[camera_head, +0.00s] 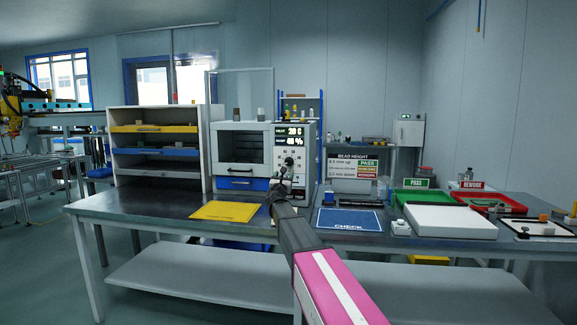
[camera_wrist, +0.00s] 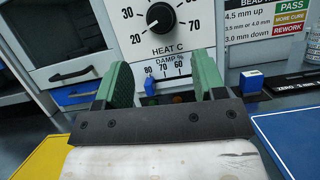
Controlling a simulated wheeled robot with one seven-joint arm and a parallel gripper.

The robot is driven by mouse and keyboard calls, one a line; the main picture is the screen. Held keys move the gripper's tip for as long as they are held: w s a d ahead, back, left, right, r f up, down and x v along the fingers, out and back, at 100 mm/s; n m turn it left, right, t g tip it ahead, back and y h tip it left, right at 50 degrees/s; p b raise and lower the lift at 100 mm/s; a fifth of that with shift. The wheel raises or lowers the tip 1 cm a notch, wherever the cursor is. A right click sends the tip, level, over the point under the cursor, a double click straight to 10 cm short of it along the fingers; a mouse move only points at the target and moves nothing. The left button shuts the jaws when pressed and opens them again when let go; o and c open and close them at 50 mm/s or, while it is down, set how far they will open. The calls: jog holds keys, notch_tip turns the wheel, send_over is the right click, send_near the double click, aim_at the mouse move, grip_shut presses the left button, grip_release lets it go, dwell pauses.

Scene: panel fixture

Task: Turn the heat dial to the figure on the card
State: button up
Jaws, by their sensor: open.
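The heat dial (camera_wrist: 160,17) is a round black knob on a white panel marked HEAT C. Its white mark points down and left, towards the 20; figures 20, 30, 60 and 70 show around it. It also shows small in the head view (camera_head: 289,161). My gripper (camera_wrist: 160,80) has two green fingers, spread apart with nothing between them, below the dial and in front of the DAMP % scale. In the head view my gripper (camera_head: 281,184) is at the panel's lower part. I cannot make out a card with a heat figure.
A blue slider knob (camera_wrist: 150,85) shows between my fingers. The display (camera_head: 290,134) is on the panel's top. A bead height board (camera_head: 353,166) stands to the right. A yellow mat (camera_head: 225,211) and a blue CHECK mat (camera_head: 349,220) lie on the bench.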

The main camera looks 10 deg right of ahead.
aim_at(288, 163)
jog(key=x, duration=1)
jog(key=shift+d+r, duration=0.1)
jog(key=shift+c, duration=0.3)
jog(key=c, duration=0.9)
